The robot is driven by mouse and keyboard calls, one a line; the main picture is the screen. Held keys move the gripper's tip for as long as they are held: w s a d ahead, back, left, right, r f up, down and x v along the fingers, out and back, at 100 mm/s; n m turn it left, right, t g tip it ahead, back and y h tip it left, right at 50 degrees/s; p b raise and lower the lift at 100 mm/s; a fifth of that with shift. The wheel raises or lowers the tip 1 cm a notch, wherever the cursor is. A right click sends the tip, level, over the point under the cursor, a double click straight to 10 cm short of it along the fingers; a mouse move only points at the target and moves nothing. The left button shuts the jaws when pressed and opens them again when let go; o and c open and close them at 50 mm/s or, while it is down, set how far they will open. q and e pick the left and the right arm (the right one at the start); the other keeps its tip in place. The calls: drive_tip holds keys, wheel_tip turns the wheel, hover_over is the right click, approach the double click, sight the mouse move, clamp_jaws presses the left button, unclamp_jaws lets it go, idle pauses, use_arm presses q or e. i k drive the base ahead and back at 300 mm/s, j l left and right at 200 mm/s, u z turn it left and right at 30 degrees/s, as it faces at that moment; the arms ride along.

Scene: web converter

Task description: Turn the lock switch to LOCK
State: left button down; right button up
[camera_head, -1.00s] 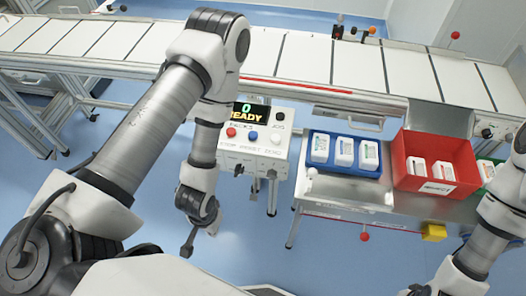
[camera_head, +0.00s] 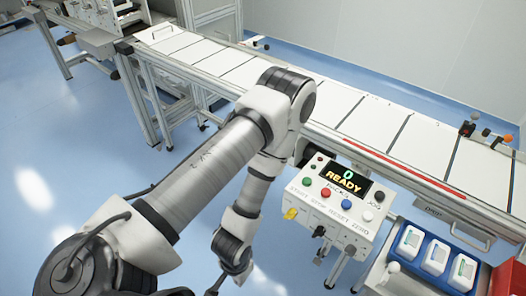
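The white control panel (camera_head: 330,222) stands at the conveyor's near side, with a lit display (camera_head: 344,181) reading "0 READY". Its sloped face has green, red, blue and white buttons, labelled START, STOP, RESET and ZERO, and a black knob (camera_head: 379,197) marked JOG. Along its front face are a yellow knob (camera_head: 290,213) and two black knobs (camera_head: 319,231) (camera_head: 349,250). No LOCK label is readable, so I cannot tell which is the lock switch. My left gripper (camera_head: 214,290) hangs left of and below the panel, apart from it, partly cut off by the bottom edge. My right gripper is out of view.
The long conveyor (camera_head: 300,105) runs behind the panel from upper left to right. A blue tray (camera_head: 417,275) with white bottles is at lower right, beside a partly seen red bin (camera_head: 508,279). Blue floor (camera_head: 90,150) is open at left.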

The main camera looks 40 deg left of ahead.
sight(291, 213)
drive_tip(key=u, duration=0.9)
drive_tip(key=k+l+z, duration=0.25)
drive_tip(key=z, duration=0.15)
drive_tip(key=k+l+z, duration=0.2)
drive_tip(key=l+z, duration=0.15)
drive_tip(key=l, duration=0.15)
